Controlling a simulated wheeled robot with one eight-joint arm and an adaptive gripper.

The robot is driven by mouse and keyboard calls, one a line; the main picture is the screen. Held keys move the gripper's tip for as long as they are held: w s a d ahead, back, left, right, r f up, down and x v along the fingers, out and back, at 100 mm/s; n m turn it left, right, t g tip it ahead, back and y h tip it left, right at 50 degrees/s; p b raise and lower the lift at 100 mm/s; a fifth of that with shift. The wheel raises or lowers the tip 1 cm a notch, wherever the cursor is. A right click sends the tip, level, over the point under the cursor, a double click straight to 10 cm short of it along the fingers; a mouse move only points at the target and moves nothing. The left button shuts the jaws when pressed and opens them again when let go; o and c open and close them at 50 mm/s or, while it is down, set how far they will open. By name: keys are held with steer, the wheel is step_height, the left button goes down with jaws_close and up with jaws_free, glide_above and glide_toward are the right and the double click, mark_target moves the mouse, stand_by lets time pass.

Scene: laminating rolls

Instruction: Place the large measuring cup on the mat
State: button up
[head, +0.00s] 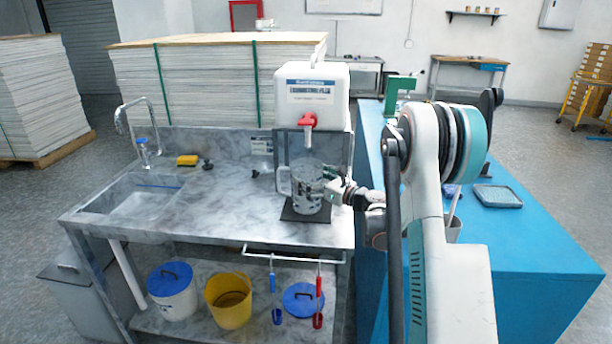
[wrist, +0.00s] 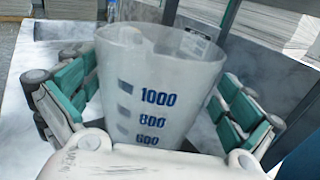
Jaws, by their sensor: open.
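The large measuring cup (head: 307,186) is clear, with a handle on its left, and stands upright over the dark mat (head: 290,214) at the counter's front right. Its base looks to rest on the mat. In the wrist view the measuring cup (wrist: 165,85) fills the middle, with marks 1000, 800 and 600 facing me. My gripper (head: 326,190) reaches in from the right at the cup's side. In the wrist view my gripper (wrist: 160,90) is open, its teal-padded fingers on both sides of the cup with gaps visible. The cup's base is hidden there.
A white dispenser (head: 312,90) with a red tap (head: 307,121) stands just behind and above the cup. A sink (head: 135,197) and a yellow sponge (head: 187,160) are to the left. A blue table (head: 530,240) is on the right. The counter's middle is clear.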

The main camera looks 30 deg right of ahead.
steer(key=p+v, duration=0.2)
steer(key=v, duration=0.7)
steer(key=shift+s, duration=0.35)
